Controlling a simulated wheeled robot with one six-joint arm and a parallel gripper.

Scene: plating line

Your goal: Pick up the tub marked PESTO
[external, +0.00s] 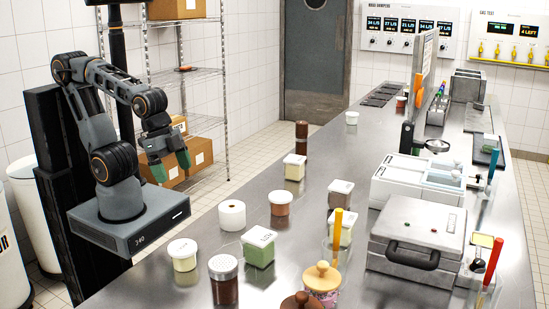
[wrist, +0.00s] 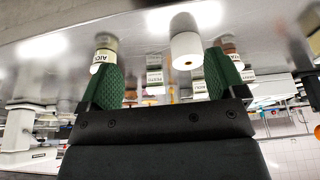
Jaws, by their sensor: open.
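I cannot read PESTO for sure on any tub. A square tub with green contents and a white lid (external: 258,250) stands on the counter, apart from my gripper. It appears to be the labelled tub left of the white roll in the wrist view (wrist: 155,78). Another square pale-green tub (external: 345,230) stands farther right, partly behind an orange-handled item. More labels behind the roll are too small to read.
A round pale tub (external: 183,256), labelled AIOLI in the wrist view (wrist: 105,50), a white roll (external: 231,214), a reddish tub (external: 279,203) and a brown shaker (external: 223,280) stand close around the green tub. A grill press (external: 415,240) stands at right.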

